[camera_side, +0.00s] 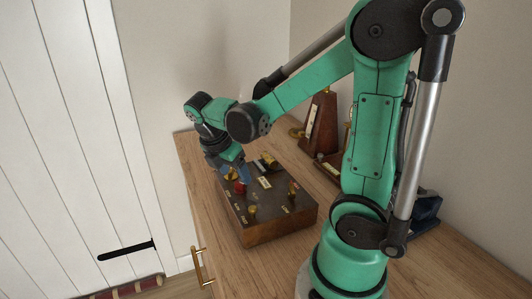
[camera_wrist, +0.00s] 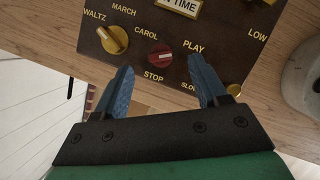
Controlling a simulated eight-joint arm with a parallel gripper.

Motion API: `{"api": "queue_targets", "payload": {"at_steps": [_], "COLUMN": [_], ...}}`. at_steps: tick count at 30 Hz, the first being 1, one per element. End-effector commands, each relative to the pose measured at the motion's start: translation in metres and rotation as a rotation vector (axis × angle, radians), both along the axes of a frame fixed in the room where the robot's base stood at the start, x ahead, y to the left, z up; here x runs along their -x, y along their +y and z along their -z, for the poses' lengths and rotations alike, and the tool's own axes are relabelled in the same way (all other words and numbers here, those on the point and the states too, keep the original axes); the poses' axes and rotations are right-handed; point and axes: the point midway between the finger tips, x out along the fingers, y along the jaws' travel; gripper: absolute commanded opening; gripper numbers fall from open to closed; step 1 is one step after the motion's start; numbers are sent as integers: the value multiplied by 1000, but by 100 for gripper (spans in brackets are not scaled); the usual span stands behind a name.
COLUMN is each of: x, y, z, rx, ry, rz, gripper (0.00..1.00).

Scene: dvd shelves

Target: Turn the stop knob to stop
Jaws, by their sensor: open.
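The red stop knob (camera_wrist: 160,55) sits on the dark brown control box (camera_wrist: 137,15), between the labels PLAY and STOP in the wrist view. A pale mark crosses its top, but I cannot tell which label it points to. My gripper (camera_wrist: 163,86) is open, its two blue fingers apart. The knob shows between and just beyond the fingertips, with nothing held. In the side view the box (camera_side: 285,222) lies on the wooden top, and my gripper (camera_side: 232,172) is over its far left part, close to the red knob (camera_side: 240,187).
A gold knob (camera_wrist: 113,40) stands left of the red one, by WALTZ, MARCH and CAROL. Another gold knob (camera_wrist: 233,88) is near SLOW, close to the right finger. A wooden metronome-like object (camera_side: 320,122) stands behind the box. The wooden top (camera_side: 460,265) is clear at the front right.

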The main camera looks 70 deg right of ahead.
Motion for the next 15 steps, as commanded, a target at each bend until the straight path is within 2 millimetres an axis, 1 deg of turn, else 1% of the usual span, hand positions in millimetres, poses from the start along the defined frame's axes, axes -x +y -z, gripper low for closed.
{"api": "queue_targets", "payload": {"at_steps": [3, 6, 9, 15], "x": [1, 2, 3, 4], "y": [-6, -9, -11, -12], "z": [14, 23, 28, 31], "rx": [0, 0, 0, 0], "ry": [-2, -3, -3, -4], "rz": [2, 1, 2, 2], "gripper": [66, 66, 66, 66]}}
